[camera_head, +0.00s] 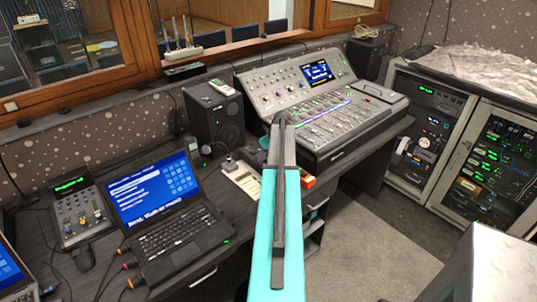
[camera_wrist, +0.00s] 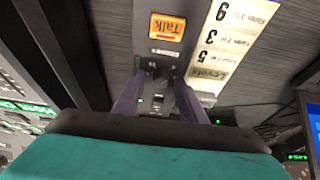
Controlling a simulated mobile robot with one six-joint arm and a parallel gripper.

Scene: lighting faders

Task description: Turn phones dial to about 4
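In the wrist view, a dark talkback box (camera_wrist: 147,52) carries an orange Talk button (camera_wrist: 167,27), seen upside down. A cream label strip (camera_wrist: 215,50) with "Levels" and the numbers 5, 3 and 9 lies beside it. My gripper (camera_wrist: 160,80) reaches over the box with its two fingers apart. Small dark parts show between the fingers, but I cannot make out the phones dial, its pointer or any contact. In the head view, the cream strip (camera_head: 241,178) shows left of my arm. An orange part (camera_head: 307,183) shows on its right. My fingertips are hidden there.
A mixing console (camera_head: 325,100) stands behind, with a black speaker (camera_head: 213,118) to its left. An open laptop (camera_head: 160,205) and a small fader unit (camera_head: 80,215) occupy the left desk. Equipment racks (camera_head: 430,120) stand at right. A pale block (camera_head: 490,265) is at the lower right.

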